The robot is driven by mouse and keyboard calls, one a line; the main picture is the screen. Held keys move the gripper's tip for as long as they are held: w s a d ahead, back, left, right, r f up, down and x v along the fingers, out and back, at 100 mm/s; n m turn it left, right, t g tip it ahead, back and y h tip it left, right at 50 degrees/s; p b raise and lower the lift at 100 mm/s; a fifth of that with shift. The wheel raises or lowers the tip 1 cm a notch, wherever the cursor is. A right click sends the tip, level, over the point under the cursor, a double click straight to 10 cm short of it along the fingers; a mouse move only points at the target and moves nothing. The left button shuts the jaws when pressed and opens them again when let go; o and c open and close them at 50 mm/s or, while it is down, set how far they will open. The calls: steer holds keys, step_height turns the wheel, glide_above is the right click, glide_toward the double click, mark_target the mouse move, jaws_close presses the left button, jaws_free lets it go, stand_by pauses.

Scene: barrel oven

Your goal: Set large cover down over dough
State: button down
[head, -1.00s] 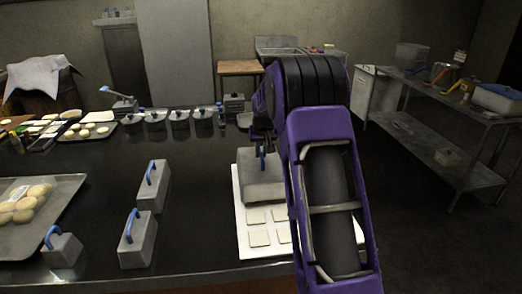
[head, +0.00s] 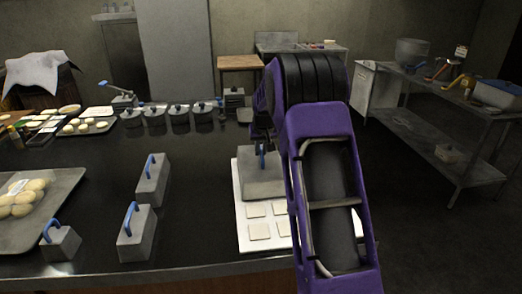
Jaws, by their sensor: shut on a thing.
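A large grey box-shaped cover (head: 262,178) with a blue handle is over the far part of a white board (head: 243,231) on the dark table. My gripper (head: 262,142) is at the cover's blue handle and shut on it; my purple arm partly hides it. Several flat pale dough squares (head: 259,231) lie on the near part of the board. Whether the cover touches the board, and what is under it, I cannot tell.
Smaller grey covers with blue handles, one of them (head: 137,233) near the front edge, stand left of the board. A tray of round dough (head: 58,205) is at the far left. Several dark lidded pots (head: 178,117) line the back.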

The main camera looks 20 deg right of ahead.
steer(key=shift+f, duration=0.35)
steer(key=c, duration=0.8)
jaws_free()
steer(key=shift+f, duration=0.1)
